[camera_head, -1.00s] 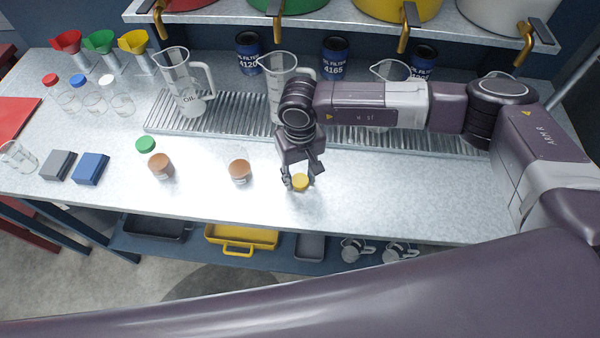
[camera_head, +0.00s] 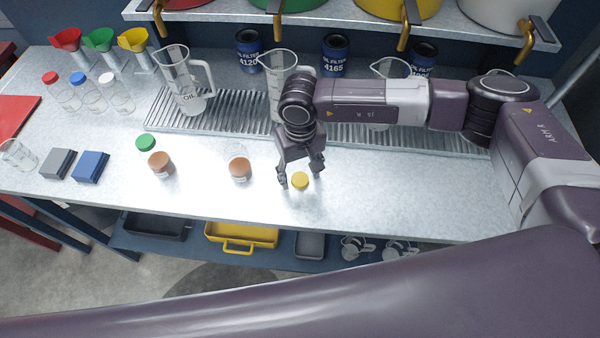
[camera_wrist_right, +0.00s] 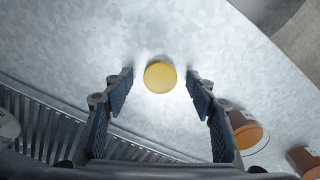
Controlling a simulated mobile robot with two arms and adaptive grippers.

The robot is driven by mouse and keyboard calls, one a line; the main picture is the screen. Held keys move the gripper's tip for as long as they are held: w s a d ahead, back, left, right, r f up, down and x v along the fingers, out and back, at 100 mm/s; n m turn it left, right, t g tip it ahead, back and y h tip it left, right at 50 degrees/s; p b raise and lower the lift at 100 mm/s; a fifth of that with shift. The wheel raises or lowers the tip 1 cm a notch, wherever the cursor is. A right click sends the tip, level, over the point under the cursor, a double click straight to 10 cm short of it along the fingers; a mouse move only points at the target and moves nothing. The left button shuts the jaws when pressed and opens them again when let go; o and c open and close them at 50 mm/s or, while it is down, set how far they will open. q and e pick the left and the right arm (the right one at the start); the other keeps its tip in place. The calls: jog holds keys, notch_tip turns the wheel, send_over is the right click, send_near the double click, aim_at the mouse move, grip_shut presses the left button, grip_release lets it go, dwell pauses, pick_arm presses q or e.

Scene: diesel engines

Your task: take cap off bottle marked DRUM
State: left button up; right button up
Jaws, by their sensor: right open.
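A yellow cap (camera_head: 300,181) lies on the bench top. My right gripper (camera_head: 300,174) is open and empty, pointing down just above it. In the right wrist view the yellow cap (camera_wrist_right: 160,77) shows between the spread fingertips, touching neither. A small jar with brown contents (camera_head: 239,170) stands left of the gripper, with no cap showing on it. Another such jar (camera_head: 160,165) stands further left, beside a green cap (camera_head: 145,143). Their labels are too small to read, so I cannot tell which is marked DRUM. My left gripper is out of view.
A ribbed drain tray (camera_head: 220,115) with clear jugs (camera_head: 182,85) runs behind the gripper. Bottles with red, blue and white caps (camera_head: 80,90) stand at the left. Grey and blue blocks (camera_head: 91,167) lie front left. The bench right of the gripper is clear.

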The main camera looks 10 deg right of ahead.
aim_at(300, 179)
notch_tip(300, 179, up, 12)
jog(key=b, duration=0.4)
jog(key=shift+f, duration=0.15)
